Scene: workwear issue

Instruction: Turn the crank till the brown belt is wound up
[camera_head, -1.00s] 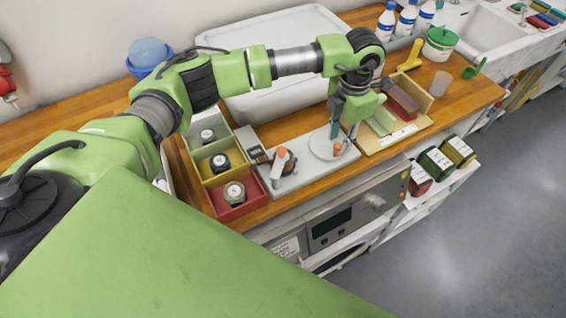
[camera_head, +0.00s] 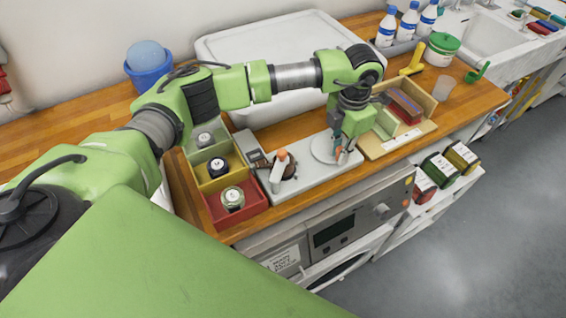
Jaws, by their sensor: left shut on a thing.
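A pale grey board (camera_head: 310,178) lies along the counter's front edge. On its left part a small roll of brown belt (camera_head: 290,171) sits beside a white lever with an orange end (camera_head: 277,172). On its right part is a round white disc (camera_head: 322,148), the crank. My left gripper (camera_head: 341,156) reaches down over the disc's right side and is shut on the crank's orange knob (camera_head: 338,152), which its fingers partly hide. How much belt is loose is too small to tell. My right gripper is out of view.
Left of the board are three bins, green, yellow and red (camera_head: 236,213), each with a rolled item. A wooden holder (camera_head: 409,132) stands close right of my gripper. A large white tray (camera_head: 222,47) leans behind. A blue tub (camera_head: 149,74) stands back left.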

